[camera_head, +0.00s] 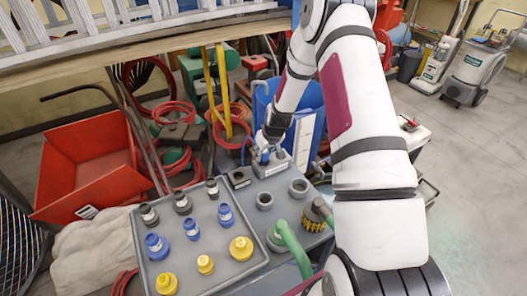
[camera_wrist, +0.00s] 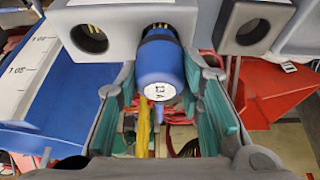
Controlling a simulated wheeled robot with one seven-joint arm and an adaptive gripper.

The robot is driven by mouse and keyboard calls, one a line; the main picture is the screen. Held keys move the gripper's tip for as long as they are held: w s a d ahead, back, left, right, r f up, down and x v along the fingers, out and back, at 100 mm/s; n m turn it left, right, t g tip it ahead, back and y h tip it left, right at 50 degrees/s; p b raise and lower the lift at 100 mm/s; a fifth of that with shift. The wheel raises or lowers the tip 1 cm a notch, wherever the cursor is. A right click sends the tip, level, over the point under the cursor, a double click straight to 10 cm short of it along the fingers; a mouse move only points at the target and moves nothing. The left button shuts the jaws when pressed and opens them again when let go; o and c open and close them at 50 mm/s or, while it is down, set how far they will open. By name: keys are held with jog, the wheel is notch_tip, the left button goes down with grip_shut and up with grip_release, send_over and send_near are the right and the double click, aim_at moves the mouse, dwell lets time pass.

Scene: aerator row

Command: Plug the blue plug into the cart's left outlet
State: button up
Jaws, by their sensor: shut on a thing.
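The blue plug (camera_wrist: 158,65) is between the teal-padded fingers of my gripper (camera_wrist: 160,78) in the wrist view. Its round white end label faces the camera, and its gold pins show at the far end. Two grey blocks with round dark sockets flank it: one left (camera_wrist: 90,38), one right (camera_wrist: 252,32). In the head view my gripper (camera_head: 270,144) is over the back of the cart, with the blue plug (camera_head: 264,156) small and partly hidden beside a light grey block (camera_head: 271,166).
A grey tray (camera_head: 212,262) on the cart holds several black, blue and yellow plugs. Round grey fittings (camera_head: 298,187) and a green hose (camera_head: 292,248) are at the cart's right. A red bin (camera_head: 85,165) stands left; a blue bin (camera_head: 308,98) stands behind my gripper.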

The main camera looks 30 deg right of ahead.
jog(key=shift+f+b, duration=0.3)
jog(key=shift+f, duration=0.65)
jog(key=o, duration=1.3)
jog(key=shift+r, duration=0.1)
